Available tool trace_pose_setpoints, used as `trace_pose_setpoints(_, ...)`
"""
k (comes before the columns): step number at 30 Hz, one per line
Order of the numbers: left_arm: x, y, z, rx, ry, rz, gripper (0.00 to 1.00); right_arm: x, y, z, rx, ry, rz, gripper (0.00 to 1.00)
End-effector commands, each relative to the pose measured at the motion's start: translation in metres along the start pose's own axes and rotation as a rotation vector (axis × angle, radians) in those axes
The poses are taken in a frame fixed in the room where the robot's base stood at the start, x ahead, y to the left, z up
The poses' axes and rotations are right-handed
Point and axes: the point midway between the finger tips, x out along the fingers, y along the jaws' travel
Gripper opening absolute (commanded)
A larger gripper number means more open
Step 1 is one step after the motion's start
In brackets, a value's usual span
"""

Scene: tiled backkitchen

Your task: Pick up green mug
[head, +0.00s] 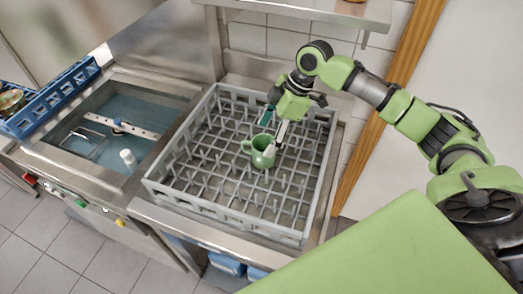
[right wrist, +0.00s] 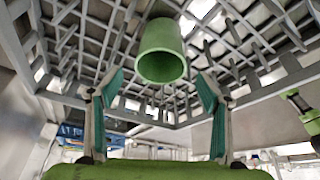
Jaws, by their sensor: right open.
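The green mug (head: 262,152) stands among the pegs of a grey dish rack, its handle toward the left in the head view. In the right wrist view the mug (right wrist: 161,48) shows its round open mouth, centred ahead of the gripper. My right gripper (head: 274,124) is just above and behind the mug, pointing down toward it. Its two fingers (right wrist: 160,78) are spread wide with nothing between the pads, and I see no contact with the mug. My left gripper is not in view.
The grey rack (head: 170,194) has raised walls and many upright pegs around the mug. A sink (head: 150,112) lies to the left, with a blue crate (head: 60,92) beyond it. A metal shelf (head: 310,12) hangs above the back of the rack.

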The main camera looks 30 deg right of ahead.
Motion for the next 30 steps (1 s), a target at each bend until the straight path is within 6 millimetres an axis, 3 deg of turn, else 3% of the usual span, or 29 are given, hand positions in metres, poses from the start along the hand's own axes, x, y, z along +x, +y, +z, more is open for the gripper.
trace_pose_setpoints(7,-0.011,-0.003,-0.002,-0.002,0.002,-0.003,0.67,0.035,-0.001,0.0,0.001,-0.001,-0.004,0.71)
trace_pose_setpoints(16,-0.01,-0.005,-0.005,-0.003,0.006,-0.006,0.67,0.041,-0.001,0.0,0.0,-0.001,-0.001,0.71)
trace_pose_setpoints(21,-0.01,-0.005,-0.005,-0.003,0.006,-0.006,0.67,0.041,-0.001,0.0,0.0,-0.001,-0.001,0.27)
trace_pose_setpoints(22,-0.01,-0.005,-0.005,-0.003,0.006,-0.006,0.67,0.041,-0.001,0.0,0.0,-0.001,-0.001,0.23)
trace_pose_setpoints(30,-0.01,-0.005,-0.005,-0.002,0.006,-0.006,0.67,0.04,0.0,0.0,-0.001,0.0,0.0,0.23)
